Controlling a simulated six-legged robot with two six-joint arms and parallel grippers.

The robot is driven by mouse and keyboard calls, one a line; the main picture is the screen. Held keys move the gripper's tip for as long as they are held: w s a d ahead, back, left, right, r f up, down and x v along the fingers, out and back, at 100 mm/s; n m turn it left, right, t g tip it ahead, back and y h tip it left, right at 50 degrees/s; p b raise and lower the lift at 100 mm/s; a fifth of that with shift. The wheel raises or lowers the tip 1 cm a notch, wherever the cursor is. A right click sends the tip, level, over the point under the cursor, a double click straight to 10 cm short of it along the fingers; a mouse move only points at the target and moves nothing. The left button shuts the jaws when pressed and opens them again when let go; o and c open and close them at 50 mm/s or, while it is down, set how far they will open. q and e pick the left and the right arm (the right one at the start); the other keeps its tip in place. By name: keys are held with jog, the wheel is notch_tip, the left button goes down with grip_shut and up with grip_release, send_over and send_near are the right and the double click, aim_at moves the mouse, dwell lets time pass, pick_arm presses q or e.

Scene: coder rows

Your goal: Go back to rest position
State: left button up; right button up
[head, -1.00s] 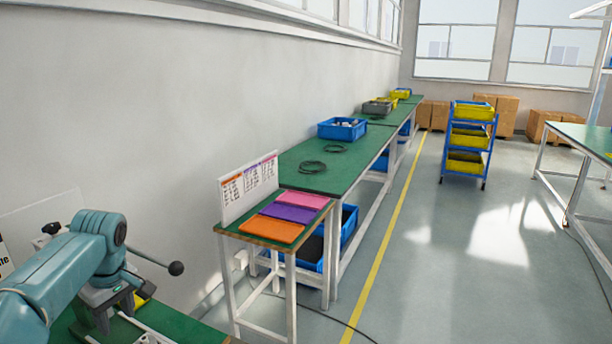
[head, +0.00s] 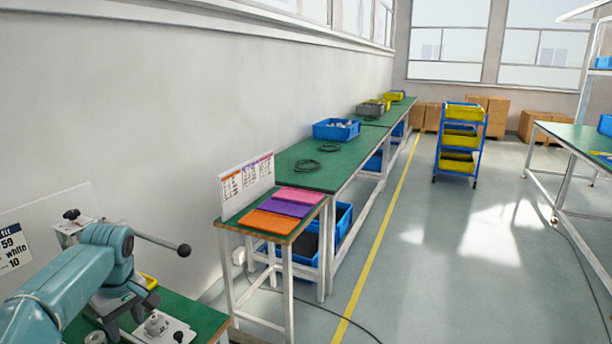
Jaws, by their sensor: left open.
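My left arm, teal, comes in from the lower left. Its gripper (head: 122,318) points down over the near green bench, and its fingers are open. Part of it is dark against the bench fixtures, and I see nothing held between the fingers. My right gripper is not in view.
The near green bench (head: 199,312) carries a device with a black-knobbed lever (head: 184,250) close behind my left gripper. A small table holds orange (head: 267,222), purple and pink trays. Long benches follow the wall. A blue cart (head: 460,140) stands beyond open floor (head: 440,270).

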pick_arm(q)
jog(key=s+d+f+m+h, duration=0.25)
jog(key=d+f, duration=0.45)
jog(key=f, duration=0.4)
jog(key=s+d+f+m+h, duration=0.15)
jog(key=d+f+m, duration=0.25)
jog(key=d+f, duration=0.55)
jog(key=s+d+f+m, duration=0.1)
jog(key=s+d+f, duration=0.2)
jog(key=s, duration=0.5)
jog(key=s+d+f+m+h, duration=0.1)
jog(key=s+d+f, duration=0.2)
jog(key=s+f, duration=0.2)
jog(key=s+d+f+m, duration=0.1)
jog(key=s+d+f, duration=0.2)
jog(key=s, duration=0.8)
notch_tip(320, 180, down, 2)
jog(key=shift+s+f+m+g+h, duration=0.1)
jog(key=shift+s+m+g+h, duration=0.2)
jog(key=shift+s+m+h, duration=0.1)
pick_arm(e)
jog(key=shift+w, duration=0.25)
pick_arm(q)
jog(key=shift+w, duration=0.1)
